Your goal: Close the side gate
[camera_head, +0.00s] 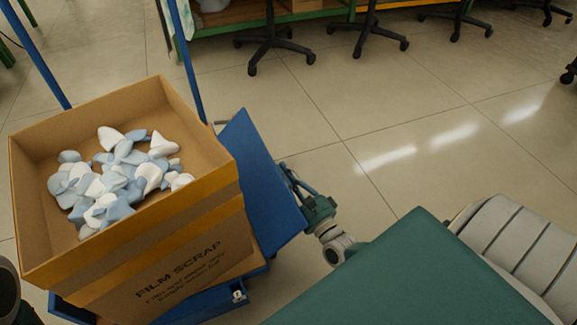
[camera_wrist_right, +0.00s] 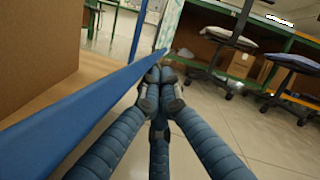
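The side gate is a flat blue panel (camera_head: 262,185) on the right side of a blue cart (camera_head: 205,302). It stands close beside the cardboard box, its far end angled a little away from it. In the right wrist view the gate (camera_wrist_right: 85,117) runs along the left as a long blue edge. My right gripper (camera_head: 290,180) is at the gate's outer side. Its fingers are drawn together at the tips (camera_wrist_right: 161,88), with nothing seen between them. The tips are right beside the gate; whether they touch cannot be told. My left gripper is not in view.
An open cardboard box (camera_head: 205,252) marked FILM SCRAP sits on the cart, holding several white and blue-grey pieces (camera_head: 118,180). Blue posts (camera_head: 186,60) rise behind it. Office chairs (camera_head: 272,42) and a green-framed bench (camera_head: 235,25) stand at the back. The tiled floor to the right is clear.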

